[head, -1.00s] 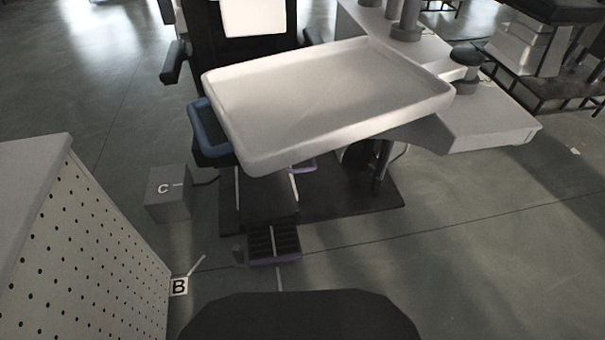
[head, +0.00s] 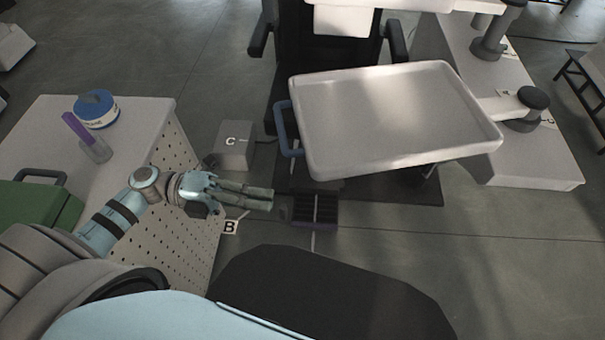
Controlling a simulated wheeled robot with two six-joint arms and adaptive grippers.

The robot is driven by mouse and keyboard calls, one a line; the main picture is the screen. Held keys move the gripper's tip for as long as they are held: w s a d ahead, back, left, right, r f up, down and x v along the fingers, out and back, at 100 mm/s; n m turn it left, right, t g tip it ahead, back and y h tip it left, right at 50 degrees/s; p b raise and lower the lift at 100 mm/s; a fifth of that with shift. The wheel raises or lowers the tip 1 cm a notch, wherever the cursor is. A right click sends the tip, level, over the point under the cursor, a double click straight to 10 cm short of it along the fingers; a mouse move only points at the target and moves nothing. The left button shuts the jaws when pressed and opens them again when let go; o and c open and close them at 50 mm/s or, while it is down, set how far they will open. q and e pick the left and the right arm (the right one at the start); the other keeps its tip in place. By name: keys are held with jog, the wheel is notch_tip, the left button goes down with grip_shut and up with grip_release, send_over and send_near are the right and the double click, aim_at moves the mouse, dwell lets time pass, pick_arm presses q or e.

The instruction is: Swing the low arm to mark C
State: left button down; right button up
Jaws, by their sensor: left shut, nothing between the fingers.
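A white tray (head: 395,115) with a raised rim is carried on a short white arm (head: 500,106) that runs right to a dark-topped post (head: 532,100). A blue handle (head: 285,130) sits at the tray's left side. Mark C (head: 230,141) is lettered on a grey box left of the tray. Mark B (head: 229,227) is a small white label below it. My left gripper (head: 271,200) is shut and empty, pointing right, below and left of the tray and apart from the handle in the picture. My right gripper is not in view.
A perforated white cabinet (head: 150,115) stands at left, bearing a blue round tin (head: 96,108), a purple item in a clear holder (head: 94,148) and a green case (head: 38,215). A black chair with armrests (head: 395,42) stands behind the tray. Floor at lower right is clear.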

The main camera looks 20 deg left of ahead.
pick_arm(q)
jog(key=w+d+p, duration=0.1)
jog(key=w+d, duration=0.4)
jog(key=d, duration=0.1)
jog(key=shift+w+d+f, duration=0.15)
jog(key=shift+w+d, duration=0.1)
jog(key=shift+d, duration=0.05)
